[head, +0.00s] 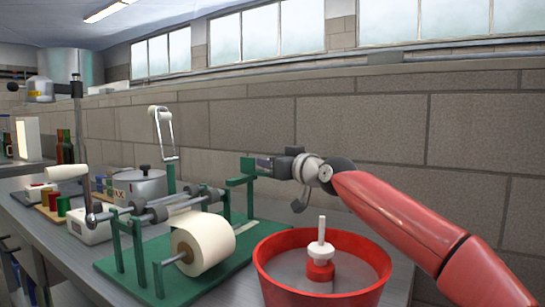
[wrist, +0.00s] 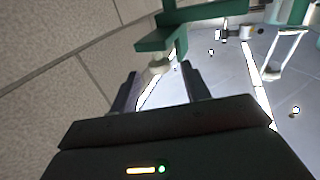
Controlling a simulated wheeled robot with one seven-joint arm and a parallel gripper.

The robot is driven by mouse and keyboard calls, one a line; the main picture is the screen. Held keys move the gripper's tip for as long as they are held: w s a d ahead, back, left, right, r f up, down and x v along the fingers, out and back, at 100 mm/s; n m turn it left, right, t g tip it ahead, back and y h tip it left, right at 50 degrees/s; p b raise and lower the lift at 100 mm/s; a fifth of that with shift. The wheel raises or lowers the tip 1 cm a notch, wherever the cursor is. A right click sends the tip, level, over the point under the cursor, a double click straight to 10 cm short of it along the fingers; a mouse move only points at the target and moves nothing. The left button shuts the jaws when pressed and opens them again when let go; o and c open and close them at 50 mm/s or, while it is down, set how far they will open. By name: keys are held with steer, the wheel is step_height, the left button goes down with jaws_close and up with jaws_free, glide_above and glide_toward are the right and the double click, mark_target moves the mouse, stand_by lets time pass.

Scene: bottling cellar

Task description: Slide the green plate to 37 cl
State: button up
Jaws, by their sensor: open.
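A green plate (head: 240,181) stands at the right end of the green labelling machine, with a block at its upper right edge. It also shows in the wrist view (wrist: 152,42), with a pale round knob (wrist: 160,66) under it. My gripper (head: 263,163) is right beside that block, its fingers pointing left. In the wrist view my gripper (wrist: 160,88) is open, with the knob ahead of the gap between the fingers. I cannot tell if they touch anything. A pale strip (head: 250,227) lies on the machine's green base; no 37 cl mark can be read.
A white paper roll (head: 205,244) and metal rollers (head: 168,210) sit on the machine. A red round tub (head: 322,290) with a white post stands at the front right, below my arm. A lidded pot (head: 139,187) stands behind the machine. A block wall runs close behind the bench.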

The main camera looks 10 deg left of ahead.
steer(key=shift+w+a, duration=0.3)
steer(key=shift+a, duration=0.05)
jaws_close()
steer(key=shift+s, duration=0.1)
